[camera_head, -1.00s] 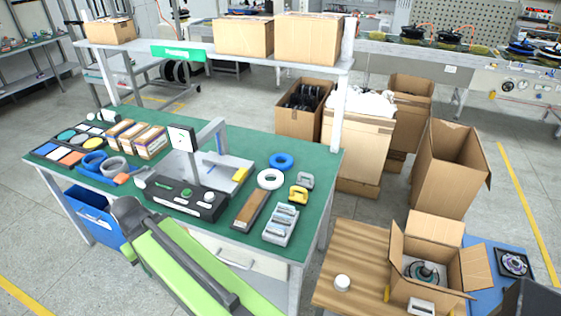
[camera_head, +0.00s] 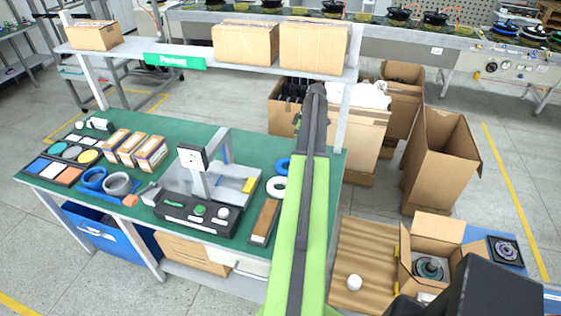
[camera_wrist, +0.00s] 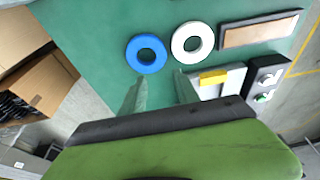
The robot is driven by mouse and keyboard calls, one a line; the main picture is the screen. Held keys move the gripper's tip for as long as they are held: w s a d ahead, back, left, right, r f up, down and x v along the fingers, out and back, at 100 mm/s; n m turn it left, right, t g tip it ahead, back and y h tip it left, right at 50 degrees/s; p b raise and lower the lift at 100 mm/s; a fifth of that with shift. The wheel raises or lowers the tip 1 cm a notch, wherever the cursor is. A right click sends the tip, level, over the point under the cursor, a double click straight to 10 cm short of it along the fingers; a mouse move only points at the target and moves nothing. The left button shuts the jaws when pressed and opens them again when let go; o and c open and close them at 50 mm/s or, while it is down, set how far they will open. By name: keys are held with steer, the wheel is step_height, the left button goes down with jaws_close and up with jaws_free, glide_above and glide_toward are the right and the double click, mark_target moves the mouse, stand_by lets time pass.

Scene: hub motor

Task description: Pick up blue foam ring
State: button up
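The blue foam ring (camera_wrist: 133,54) lies flat on the green tabletop in the wrist view, just left of a white ring (camera_wrist: 178,45). In the head view the blue foam ring (camera_head: 281,163) shows behind the white ring (camera_head: 273,186), its right side hidden by my arm. In the wrist view my gripper (camera_wrist: 161,90) has two blurred greenish fingers spread apart, with nothing between them. The blue ring is beyond the fingertips, above the gap in the picture, and not touched.
A long brown-topped block (camera_head: 265,221) and a scale-like stand (camera_head: 192,158) are left of my arm. Another blue ring (camera_head: 89,186) and a grey ring (camera_head: 113,191) sit at the table's left. An overhead shelf (camera_head: 200,62) spans the back. Open cartons stand right.

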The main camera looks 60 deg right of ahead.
steer(key=b, duration=1.1)
glide_above(285, 171)
steer(key=s+d, duration=0.1)
steer(key=s, duration=0.1)
steer(key=x, duration=0.3)
steer(key=s+x, duration=0.1)
steer(key=x, duration=0.3)
steer(key=s+d+x, duration=0.1)
steer(key=x, duration=0.3)
steer(key=shift+s+f, duration=0.2)
steer(key=shift+f, duration=0.2)
steer(key=shift+w+f+b, duration=0.15)
steer(key=shift+f+b, duration=0.2)
steer(key=shift+b, duration=0.2)
steer(key=shift+a+r, duration=0.1)
steer(key=b+x, duration=0.5)
steer(key=shift+f, duration=0.2)
steer(key=shift+r, duration=0.15)
steer(key=shift+c, duration=0.5)
jaws_close()
